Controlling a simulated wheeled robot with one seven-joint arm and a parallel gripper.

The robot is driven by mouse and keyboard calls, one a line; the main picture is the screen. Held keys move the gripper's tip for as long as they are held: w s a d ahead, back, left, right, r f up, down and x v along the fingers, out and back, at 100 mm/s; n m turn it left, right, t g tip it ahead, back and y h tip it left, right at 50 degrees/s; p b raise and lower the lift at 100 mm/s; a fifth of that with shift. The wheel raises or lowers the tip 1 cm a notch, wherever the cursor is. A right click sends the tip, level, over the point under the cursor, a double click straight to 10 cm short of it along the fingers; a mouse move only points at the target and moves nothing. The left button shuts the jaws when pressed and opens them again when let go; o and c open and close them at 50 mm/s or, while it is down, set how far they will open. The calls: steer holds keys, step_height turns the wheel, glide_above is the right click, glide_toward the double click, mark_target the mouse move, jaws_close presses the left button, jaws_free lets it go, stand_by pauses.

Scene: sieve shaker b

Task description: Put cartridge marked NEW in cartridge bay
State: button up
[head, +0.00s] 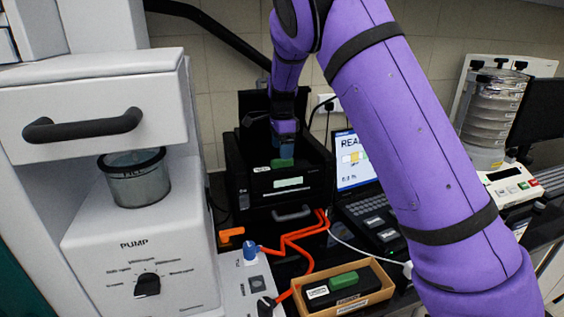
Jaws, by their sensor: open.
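My gripper (284,148) is open and points down over the black machine (240,190) in the middle. Just below the fingers, inside the machine's open top, a green grip (281,162) and a small white label (262,169) show; they look like parts of a cartridge sitting in the bay. The gap between fingers and grip is too small to judge. A second black cartridge (372,283) with a green grip and a white label lies in a cardboard tray (379,298) at the front. Neither label is readable, so I cannot tell which is marked NEW.
Orange tubing (300,240) crosses the bench by a panel with a blue knob (250,250). A laptop (355,170) is right of the machine, and a sieve stack (490,115) stands at far right.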

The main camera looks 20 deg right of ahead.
step_height(320, 180, up, 4)
steer(key=shift+r, duration=0.35)
steer(key=s+d+r+n+t+y, duration=0.1)
steer(key=s+d+r+n, duration=0.2)
steer(key=s, duration=0.4)
steer(key=s+d+r+n, duration=0.1)
steer(key=s+r+n, duration=0.2)
steer(key=s+r, duration=0.4)
steer(key=s+d+r+n+t+y, duration=0.1)
steer(key=s+d+r+n, duration=0.2)
steer(key=s, duration=0.5)
steer(key=s+f+n+t+h, duration=0.1)
steer(key=s+n, duration=0.8)
steer(key=s, duration=1.2)
steer(key=shift+f+t+h, duration=0.25)
steer(key=shift+t+h, duration=0.25)
steer(key=shift+t, duration=0.6)
